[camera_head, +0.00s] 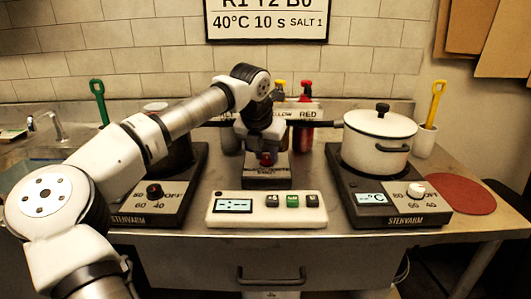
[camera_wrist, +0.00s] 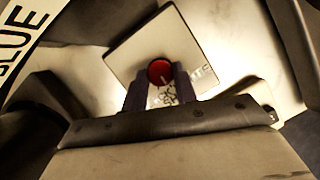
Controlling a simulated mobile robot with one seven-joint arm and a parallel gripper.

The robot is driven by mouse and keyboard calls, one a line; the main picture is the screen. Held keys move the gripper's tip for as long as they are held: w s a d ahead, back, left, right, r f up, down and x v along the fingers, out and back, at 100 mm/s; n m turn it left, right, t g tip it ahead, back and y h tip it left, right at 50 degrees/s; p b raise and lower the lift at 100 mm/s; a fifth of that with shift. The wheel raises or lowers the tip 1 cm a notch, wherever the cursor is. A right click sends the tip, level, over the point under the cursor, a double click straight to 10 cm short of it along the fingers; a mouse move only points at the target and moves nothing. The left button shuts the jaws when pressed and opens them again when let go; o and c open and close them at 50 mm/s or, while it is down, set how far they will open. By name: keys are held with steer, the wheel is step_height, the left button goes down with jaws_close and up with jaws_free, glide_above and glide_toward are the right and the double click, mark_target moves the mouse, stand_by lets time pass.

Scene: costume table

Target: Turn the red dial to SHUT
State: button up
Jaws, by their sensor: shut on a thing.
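The red dial (camera_head: 266,159) sits on a small dark box (camera_head: 266,183) at the middle of the counter. It also shows in the wrist view as a round red top (camera_wrist: 159,70) with a short pale mark on it, on a light square plate (camera_wrist: 135,60). My gripper (camera_head: 265,150) points down over the box. In the wrist view my gripper (camera_wrist: 159,88) has its dark fingers on both sides of the dial, shut on it. Lettering beside the dial is partly hidden by the fingers; I cannot read SHUT, nor tell the dial's setting.
A white panel (camera_head: 250,217) with a display and buttons lies in front. A white lidded pot (camera_head: 379,140) stands on the right hotplate (camera_head: 350,203); a dark pot (camera_head: 178,155) stands on the left one. Red (camera_head: 306,100) and yellow-topped bottles stand behind my gripper.

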steer(key=o, duration=1)
steer(key=shift+c, duration=0.2)
steer(key=v, duration=1.3)
steer(key=shift+r, duration=0.35)
steer(key=shift+s, duration=0.15)
